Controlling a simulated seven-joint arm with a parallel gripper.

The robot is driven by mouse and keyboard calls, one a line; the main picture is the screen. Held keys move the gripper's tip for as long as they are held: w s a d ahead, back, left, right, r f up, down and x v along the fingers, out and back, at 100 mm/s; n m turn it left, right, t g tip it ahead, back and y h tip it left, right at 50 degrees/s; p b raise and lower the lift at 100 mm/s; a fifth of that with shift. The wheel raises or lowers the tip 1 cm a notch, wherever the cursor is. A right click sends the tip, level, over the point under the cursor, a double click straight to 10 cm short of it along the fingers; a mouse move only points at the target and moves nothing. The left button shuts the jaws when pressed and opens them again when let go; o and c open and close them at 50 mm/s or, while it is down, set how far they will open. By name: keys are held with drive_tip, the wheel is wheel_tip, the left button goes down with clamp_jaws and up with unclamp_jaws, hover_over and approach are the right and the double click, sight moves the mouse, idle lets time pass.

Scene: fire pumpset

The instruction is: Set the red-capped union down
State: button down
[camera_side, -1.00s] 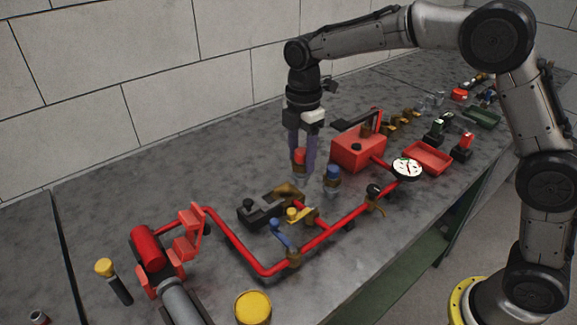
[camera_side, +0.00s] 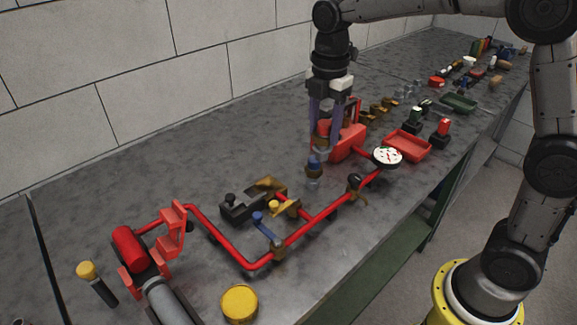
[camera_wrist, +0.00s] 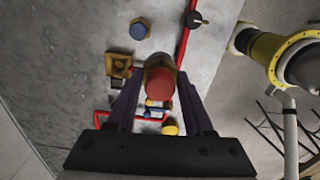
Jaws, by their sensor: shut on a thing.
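My gripper (camera_side: 324,138) is shut on the red-capped union. In the wrist view, the union's red cap (camera_wrist: 161,85) and brass body sit between the two purple fingers (camera_wrist: 160,78). In the side view, its cap is hard to make out between the fingers, in front of the red box. A blue-capped union (camera_side: 314,166) stands upright on the grey bench, just below the fingertips in the side view. In the wrist view the blue-capped union (camera_wrist: 139,31) lies beyond the held one, apart from it. I cannot tell how high the held union is.
The red box (camera_side: 345,142) stands close behind the gripper. A gauge (camera_side: 387,156) and red pipework (camera_side: 318,222) lie in front. A red tray (camera_side: 408,146) is to the right. The bench (camera_side: 200,125) is clear towards the wall.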

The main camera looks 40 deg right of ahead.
drive_tip(key=shift+m, duration=0.4)
drive_tip(key=shift+w+d+f, duration=0.5)
drive_tip(key=shift+w+f, duration=1.75)
drive_tip(key=shift+w, duration=0.25)
drive_tip(key=shift+w+d+f, duration=0.55)
drive_tip(key=shift+w+f, duration=1.65)
drive_tip(key=shift+w, duration=0.25)
drive_tip(key=shift+w+d+f, duration=0.5)
drive_tip(key=shift+w+f, duration=1.75)
drive_tip(key=shift+w, duration=0.25)
drive_tip(key=shift+f, duration=0.15)
drive_tip(key=shift+c, duration=1.4)
unclamp_jaws()
drive_tip(key=shift+f, duration=0.1)
